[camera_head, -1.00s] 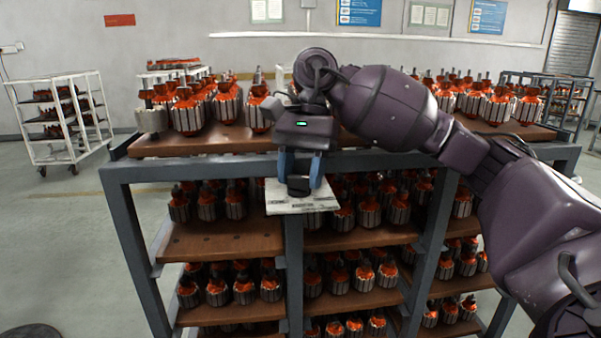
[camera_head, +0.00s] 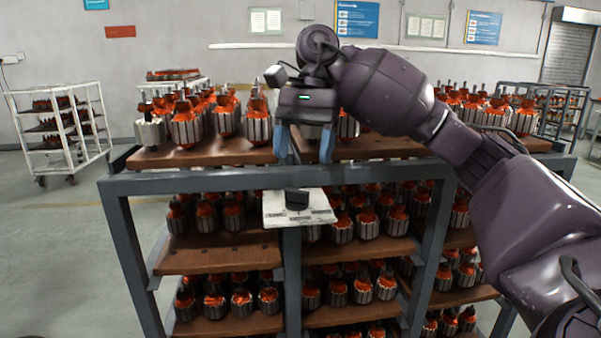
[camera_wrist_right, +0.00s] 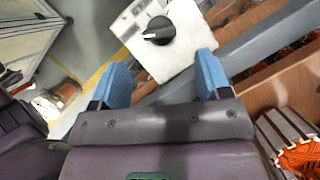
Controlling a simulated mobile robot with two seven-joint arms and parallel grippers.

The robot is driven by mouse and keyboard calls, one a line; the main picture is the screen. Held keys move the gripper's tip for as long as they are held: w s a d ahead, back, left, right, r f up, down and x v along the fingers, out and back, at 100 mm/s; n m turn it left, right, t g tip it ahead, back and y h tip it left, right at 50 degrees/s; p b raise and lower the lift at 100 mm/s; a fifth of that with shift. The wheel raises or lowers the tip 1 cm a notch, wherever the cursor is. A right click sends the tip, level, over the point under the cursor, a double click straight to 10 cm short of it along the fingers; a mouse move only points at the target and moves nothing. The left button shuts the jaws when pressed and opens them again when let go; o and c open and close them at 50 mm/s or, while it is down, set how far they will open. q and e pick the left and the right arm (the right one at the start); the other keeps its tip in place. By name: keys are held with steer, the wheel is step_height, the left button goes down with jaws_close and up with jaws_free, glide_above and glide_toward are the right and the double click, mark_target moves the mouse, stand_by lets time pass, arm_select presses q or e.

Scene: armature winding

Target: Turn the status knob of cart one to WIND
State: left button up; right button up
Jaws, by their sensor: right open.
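The status knob (camera_head: 297,199) is a black knob on a pale panel (camera_head: 272,212) fixed to the front of the cart (camera_head: 225,182). In the right wrist view the round knob (camera_wrist_right: 159,30) shows a white pointer mark toward its left side, and the panel (camera_wrist_right: 185,62) has small lettering that I cannot read. My right gripper (camera_head: 304,160) is open and empty, with blue fingers pointing down. It is above the knob and apart from it. In the wrist view the fingertips (camera_wrist_right: 162,68) stand on either side below the knob. My left gripper is not in view.
The cart's wooden top (camera_head: 215,152) and lower shelves (camera_head: 215,258) hold many armatures with orange windings. A white rack (camera_head: 58,130) stands at the left. The floor at the left is free.

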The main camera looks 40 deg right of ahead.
steer(key=v, duration=0.4)
steer(key=shift+d+r+p, duration=0.1)
steer(key=shift+r+p, duration=0.15)
steer(key=shift+p, duration=0.05)
stand_by(0.4)
steer(key=shift+f, duration=0.1)
